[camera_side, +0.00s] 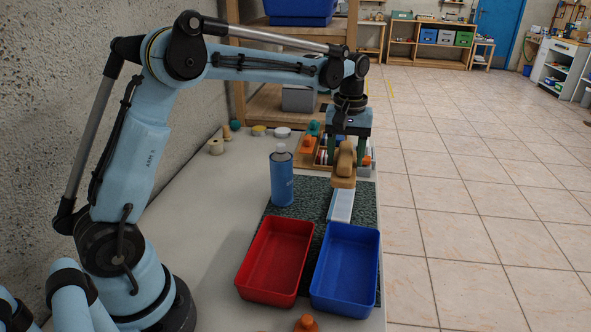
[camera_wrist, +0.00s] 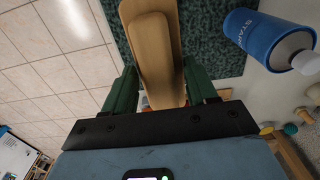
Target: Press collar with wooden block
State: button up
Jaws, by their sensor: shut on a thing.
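My gripper (camera_side: 346,152) is shut on a tan wooden block (camera_side: 344,170), with one green finger on each side of it. The wrist view shows the block (camera_wrist: 155,45) between the fingers of my gripper (camera_wrist: 160,85), reaching away from the palm. In the side view the block appears just above and behind the far end of a pale blue-white bar (camera_side: 341,207) on the dark speckled mat (camera_side: 301,187). I cannot tell whether block and bar touch. No collar can be made out for sure.
A blue bottle (camera_side: 281,178) stands left of the block. A red tray (camera_side: 275,262) and a blue tray (camera_side: 346,270) sit in front. Behind is a wooden organiser (camera_side: 304,157) with small parts. Orange pieces stand near it and at the front edge (camera_side: 306,323).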

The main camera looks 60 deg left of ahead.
aim_at(342, 201)
jog(key=shift+w+f, duration=0.25)
jog(key=shift+w, duration=0.05)
jog(key=shift+f, duration=1.9)
jog(key=shift+f, duration=2.6)
dwell(0.5)
dwell(1.1)
jog(key=shift+r, duration=4.05)
